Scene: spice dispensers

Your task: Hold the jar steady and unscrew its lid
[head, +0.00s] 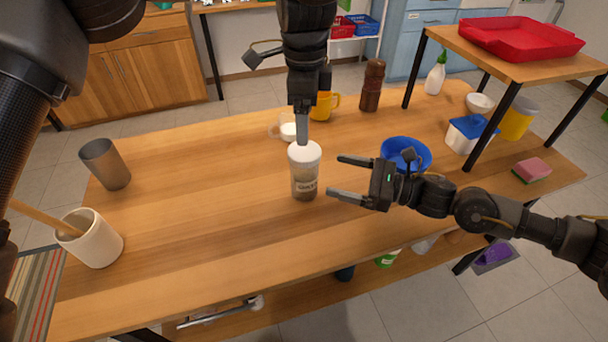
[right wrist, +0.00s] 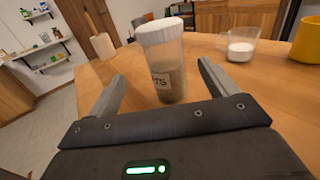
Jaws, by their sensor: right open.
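The jar (head: 304,182), clear with brownish contents and a printed label, stands upright on the table with its white lid (head: 304,152) on. My left gripper (head: 302,130) points down from above, its grey fingertip end at the lid in the head view; whether it touches is unclear, and its finger gap is hidden. My right gripper (head: 343,177) is open and empty, right of the jar, fingers pointing at it. In the right wrist view the jar (right wrist: 168,75) and lid (right wrist: 159,32) appear ahead, between the two spread fingers (right wrist: 160,88), apart from both.
A blue bowl (head: 406,150) sits just behind my right gripper. A cup of white contents (head: 287,131), yellow mug (head: 323,106) and brown grinder (head: 372,86) stand behind the jar. A metal cup (head: 105,165) and white crock (head: 92,240) are left. The table front is clear.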

